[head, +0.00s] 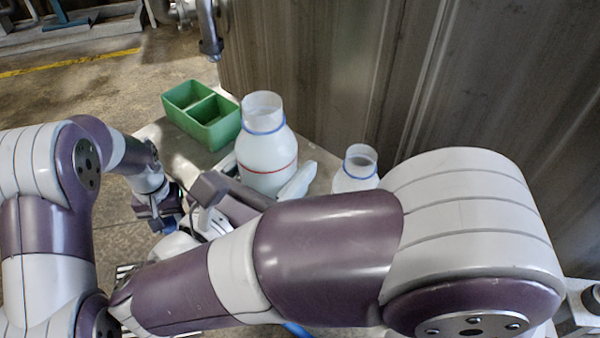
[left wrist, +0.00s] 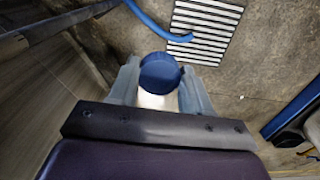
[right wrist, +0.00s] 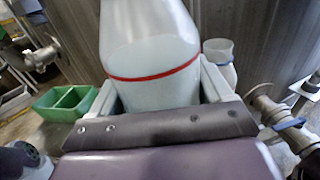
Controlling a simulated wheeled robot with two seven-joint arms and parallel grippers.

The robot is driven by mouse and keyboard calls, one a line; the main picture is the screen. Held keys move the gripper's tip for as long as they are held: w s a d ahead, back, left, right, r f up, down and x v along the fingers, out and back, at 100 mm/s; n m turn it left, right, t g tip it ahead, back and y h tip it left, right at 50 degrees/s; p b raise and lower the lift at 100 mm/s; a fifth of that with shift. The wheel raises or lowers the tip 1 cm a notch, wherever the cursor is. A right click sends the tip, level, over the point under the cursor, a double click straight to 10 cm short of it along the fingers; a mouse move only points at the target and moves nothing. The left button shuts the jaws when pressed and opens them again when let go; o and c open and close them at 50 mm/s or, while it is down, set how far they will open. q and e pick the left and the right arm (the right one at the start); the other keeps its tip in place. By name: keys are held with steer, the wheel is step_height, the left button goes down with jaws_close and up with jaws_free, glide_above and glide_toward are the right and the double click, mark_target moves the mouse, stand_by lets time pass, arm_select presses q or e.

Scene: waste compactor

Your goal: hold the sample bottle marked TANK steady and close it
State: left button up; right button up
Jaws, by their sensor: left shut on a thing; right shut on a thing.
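A big white bottle (head: 265,158) with a blue ring at its neck and a red line stands upright on the bench. Its clear neck looks open, with no cap on it. No TANK lettering is legible. My right gripper (head: 264,178) is shut on its body, one finger on each side; the right wrist view shows the bottle (right wrist: 150,72) close up. My left gripper (head: 190,228) is partly hidden by my arms, left of the bottle. In the left wrist view it is shut on a blue round cap (left wrist: 160,72) with a white part under it, apart from the bottle.
A green two-compartment tray (head: 203,115) stands left of the bottle. A smaller open bottle (head: 357,168) stands to the right. A metal wall (head: 420,80) rises behind the bench. A floor grate (left wrist: 205,30) and blue hose (left wrist: 155,25) lie below my left gripper.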

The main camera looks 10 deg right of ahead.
arm_select(q)
steer(key=shift+w, duration=0.3)
arm_select(e)
steer(key=shift+w+r, duration=0.1)
